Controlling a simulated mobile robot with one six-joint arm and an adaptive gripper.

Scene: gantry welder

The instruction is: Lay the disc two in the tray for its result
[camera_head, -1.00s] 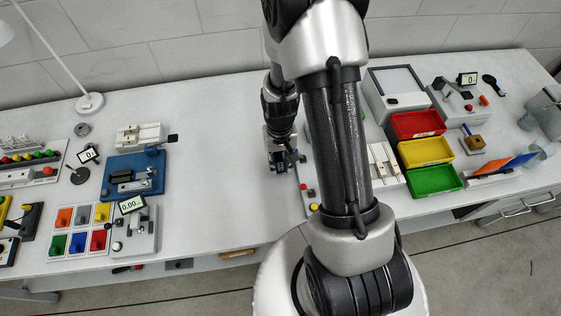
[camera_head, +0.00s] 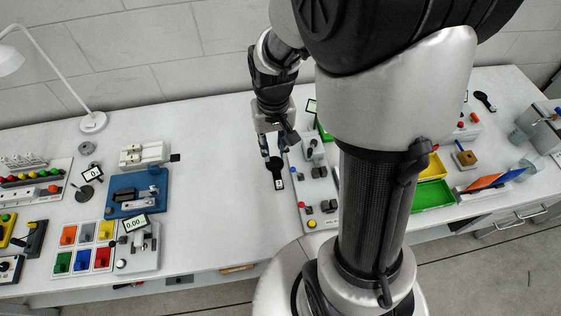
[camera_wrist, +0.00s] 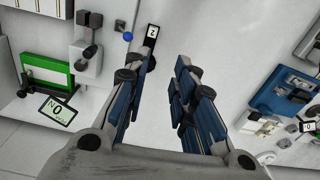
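A dark flat piece with a white tag marked 2 (camera_wrist: 152,35) lies on the bench in the wrist view, partly hidden by my left finger; I take it for disc two. In the head view a black piece with a pale mark (camera_head: 278,184) lies just below my gripper (camera_head: 274,145). My gripper is open in the wrist view (camera_wrist: 160,75), its fingers apart with only bare bench between them. The green tray (camera_head: 434,196) and the yellow tray (camera_head: 436,166) show at the right, partly behind my arm. No red tray shows now.
A grey panel with knobs (camera_head: 315,185) stands right of the black piece. A green-framed device (camera_wrist: 45,72) with a display (camera_wrist: 58,112) shows in the wrist view. A blue fixture (camera_head: 137,193) and coloured tiles (camera_head: 90,247) stand left. The bench between is clear.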

